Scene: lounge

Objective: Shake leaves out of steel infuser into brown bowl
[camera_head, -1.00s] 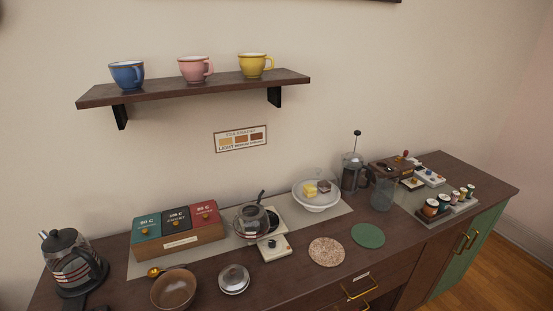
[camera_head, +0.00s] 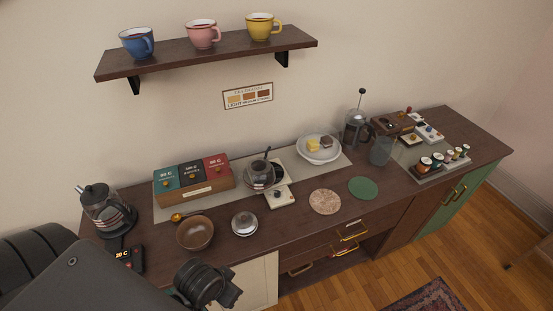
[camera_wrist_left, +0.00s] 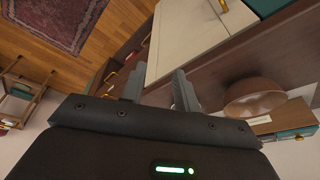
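The brown bowl (camera_head: 195,233) stands upright on the counter near its front edge. It also shows in the left wrist view (camera_wrist_left: 255,97). A small round silver piece (camera_head: 244,223) lies just right of the bowl; I cannot tell if it is the steel infuser or a lid. A glass pot (camera_head: 259,176) with a dark handle sits behind it, its contents unclear. My left gripper (camera_wrist_left: 158,80) has its fingers apart with nothing between them. In the head view my left arm is at the lower left, in front of the counter. My right gripper is out of view.
A gold scoop (camera_head: 184,216) lies behind the bowl, before the tea box (camera_head: 193,181). A kettle (camera_head: 106,209) stands at the left end. A pink round coaster (camera_head: 325,202) and green coaster (camera_head: 363,188) lie to the right. Three cups stand on the wall shelf (camera_head: 215,52).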

